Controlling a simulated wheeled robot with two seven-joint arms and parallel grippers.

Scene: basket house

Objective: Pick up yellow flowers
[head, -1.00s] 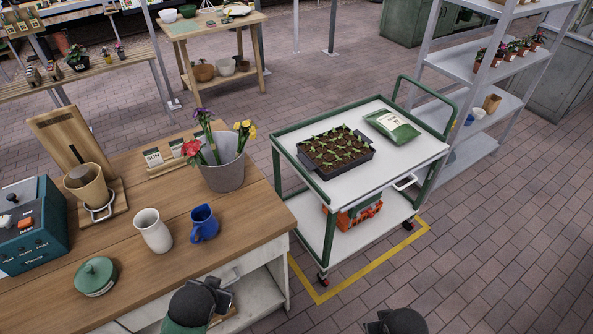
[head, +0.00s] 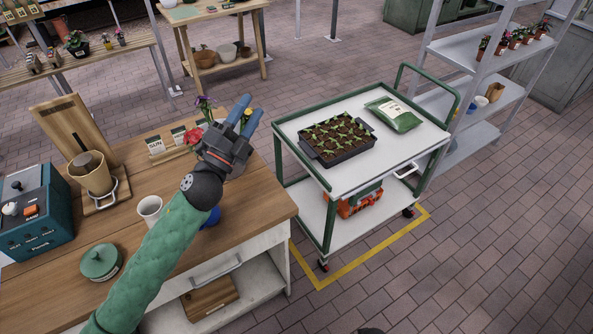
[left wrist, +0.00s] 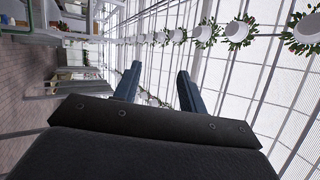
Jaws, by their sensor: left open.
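My left gripper (head: 246,115) is open and empty, raised in front of the grey bucket (head: 239,170) on the wooden workbench. Its two blue fingers point up and to the right, and they also show apart in the left wrist view (left wrist: 160,82). The yellow flowers are hidden behind the gripper in the head view and do not show in the left wrist view. Red flowers (head: 193,136) and purple flowers (head: 204,103) show just left of the gripper. My right gripper is not in view.
The workbench (head: 255,205) holds a white cup (head: 150,209), a blue mug (head: 210,216) mostly behind my arm, a green lidded pot (head: 101,262) and a teal machine (head: 38,222). A cart (head: 375,165) with a seedling tray (head: 338,140) stands to the right.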

